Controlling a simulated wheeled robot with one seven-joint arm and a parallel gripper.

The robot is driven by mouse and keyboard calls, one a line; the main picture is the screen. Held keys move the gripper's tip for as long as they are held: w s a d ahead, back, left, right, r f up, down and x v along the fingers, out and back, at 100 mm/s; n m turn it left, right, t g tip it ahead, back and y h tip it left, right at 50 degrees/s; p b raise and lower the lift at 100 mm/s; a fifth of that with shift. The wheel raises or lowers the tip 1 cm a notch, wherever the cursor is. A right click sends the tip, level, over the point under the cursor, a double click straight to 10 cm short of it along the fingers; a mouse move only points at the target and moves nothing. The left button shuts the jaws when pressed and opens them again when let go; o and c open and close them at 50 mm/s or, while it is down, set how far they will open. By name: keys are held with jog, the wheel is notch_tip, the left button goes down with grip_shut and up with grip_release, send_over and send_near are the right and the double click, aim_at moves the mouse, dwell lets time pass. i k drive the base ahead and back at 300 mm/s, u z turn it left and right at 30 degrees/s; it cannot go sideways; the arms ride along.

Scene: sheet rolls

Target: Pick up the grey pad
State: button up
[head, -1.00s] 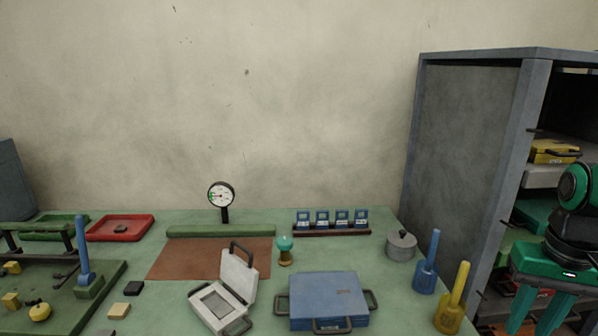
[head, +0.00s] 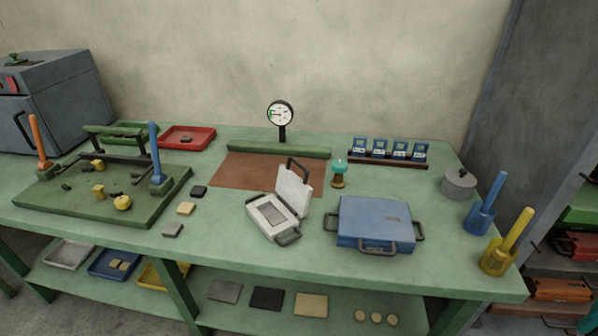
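A small grey pad (head: 172,230) lies on the green table near its front edge, left of centre. It is the front one of a short row with a tan pad (head: 186,209) and a black pad (head: 199,191) behind it. A larger flat grey sheet (head: 225,291) lies on the lower shelf beside a black sheet (head: 267,299) and a tan sheet (head: 311,306). My gripper is not in view now.
An open white case (head: 268,216) and a closed blue case (head: 375,223) stand right of the pads. A green board (head: 150,211) with a rail and upright handles is to the left. A brown mat (head: 235,172) lies behind.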

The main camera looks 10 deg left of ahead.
aim_at(172, 230)
jog(key=u, duration=1.65)
